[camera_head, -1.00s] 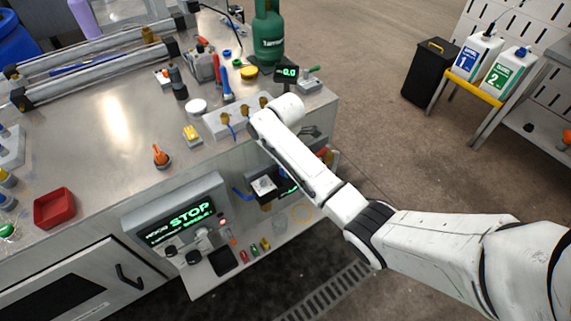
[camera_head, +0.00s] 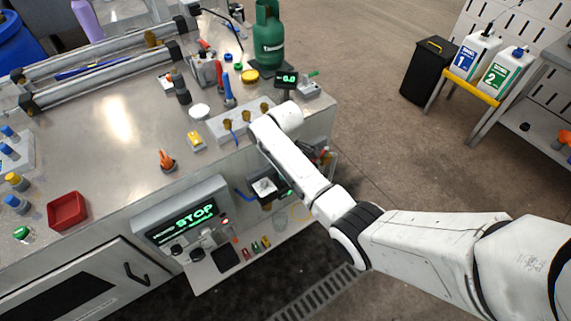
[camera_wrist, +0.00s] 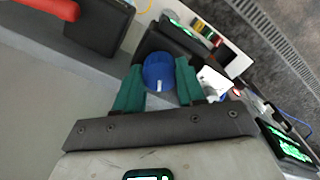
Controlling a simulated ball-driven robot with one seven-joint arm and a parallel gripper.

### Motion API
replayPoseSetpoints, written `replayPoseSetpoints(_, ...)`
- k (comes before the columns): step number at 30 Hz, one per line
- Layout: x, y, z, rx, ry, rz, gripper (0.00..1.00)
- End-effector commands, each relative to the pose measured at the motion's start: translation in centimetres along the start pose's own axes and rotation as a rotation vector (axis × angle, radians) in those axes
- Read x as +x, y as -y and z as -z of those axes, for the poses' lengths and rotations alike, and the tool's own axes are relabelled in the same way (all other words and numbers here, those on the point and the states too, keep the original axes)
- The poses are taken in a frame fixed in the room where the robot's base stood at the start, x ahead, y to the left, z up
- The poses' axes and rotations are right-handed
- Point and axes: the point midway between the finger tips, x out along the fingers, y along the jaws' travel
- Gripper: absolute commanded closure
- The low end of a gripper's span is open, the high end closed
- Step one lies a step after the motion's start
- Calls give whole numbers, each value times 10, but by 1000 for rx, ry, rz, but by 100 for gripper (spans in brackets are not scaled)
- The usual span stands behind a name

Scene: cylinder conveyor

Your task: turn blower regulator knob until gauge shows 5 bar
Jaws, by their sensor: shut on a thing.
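In the wrist view a round blue knob (camera_wrist: 159,73) with a white pointer mark sits between the two green fingers of my gripper (camera_wrist: 160,68). The gripper is shut on the knob, and the mark points toward the gripper's base. A dark box with a green-lit display (camera_wrist: 178,30) lies just beyond the knob; its figures are unreadable. In the head view my arm hides the gripper and knob. The dark unit with a white label (camera_head: 265,187) shows beside my arm under the bench top, its display mostly covered.
A small display (camera_head: 287,79) on the bench reads about 0.0, hard to make out. A control panel (camera_head: 183,218) shows STOP. A green gas cylinder (camera_head: 268,45) stands at the bench's back edge. In the wrist view a red handle (camera_wrist: 50,8) lies upper left.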

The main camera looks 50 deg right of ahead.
Motion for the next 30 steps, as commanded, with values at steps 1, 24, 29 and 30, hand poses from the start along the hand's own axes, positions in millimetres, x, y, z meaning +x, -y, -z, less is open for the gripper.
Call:
replayPoseSetpoints(1, -3, 1, 1, 43, -1, 0, 91)
replayPoseSetpoints(24, -1, 0, 2, 774, -2, 0, 91)
replayPoseSetpoints(29, -1, 0, 2, 925, -2, -1, 91)
replayPoseSetpoints(30, -1, 0, 2, 964, -3, 0, 91)
